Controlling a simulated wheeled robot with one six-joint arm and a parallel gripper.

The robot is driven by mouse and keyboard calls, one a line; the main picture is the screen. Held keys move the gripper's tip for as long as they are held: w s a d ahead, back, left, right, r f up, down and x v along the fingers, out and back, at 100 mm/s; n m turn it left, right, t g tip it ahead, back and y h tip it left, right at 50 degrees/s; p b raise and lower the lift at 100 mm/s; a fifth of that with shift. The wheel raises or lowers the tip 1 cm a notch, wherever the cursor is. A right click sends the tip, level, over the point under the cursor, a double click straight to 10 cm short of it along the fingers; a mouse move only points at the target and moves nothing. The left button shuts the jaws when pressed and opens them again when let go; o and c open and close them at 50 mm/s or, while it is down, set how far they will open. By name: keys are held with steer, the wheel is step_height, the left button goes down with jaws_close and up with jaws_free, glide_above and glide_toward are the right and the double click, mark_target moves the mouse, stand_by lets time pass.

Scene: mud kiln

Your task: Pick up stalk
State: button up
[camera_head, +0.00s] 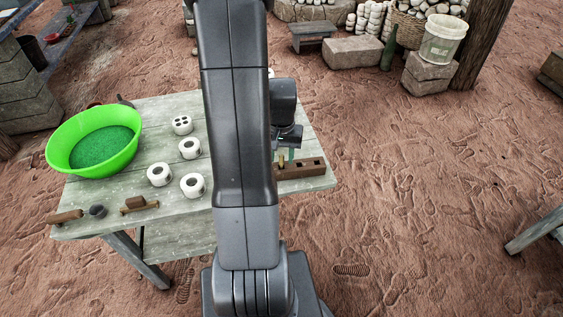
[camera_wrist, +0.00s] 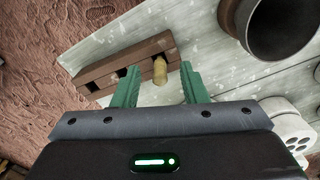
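The stalk appears to be the short tan peg (camera_wrist: 160,72) standing in a slot of a brown wooden block (camera_wrist: 110,68) in the wrist view. In the head view a small tan piece (camera_head: 282,158) shows at the block (camera_head: 305,168), on the table's right edge. My gripper (camera_wrist: 158,78) is open, with its green fingers on either side of the stalk and a visible gap to each. It points down at the block in the head view (camera_head: 287,150). I cannot tell the exact height of the fingertips over the block.
The grey wooden table (camera_head: 170,220) also bears a green basin (camera_head: 65,138), several white cylinders (camera_head: 193,186) and small wooden tools (camera_head: 138,204). A dark round vessel (camera_wrist: 282,25) is close to the right of my gripper in the wrist view. My arm hides the table's middle.

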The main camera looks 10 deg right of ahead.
steer(key=shift+f, duration=0.8)
steer(key=shift+c, duration=0.2)
steer(key=c, duration=0.8)
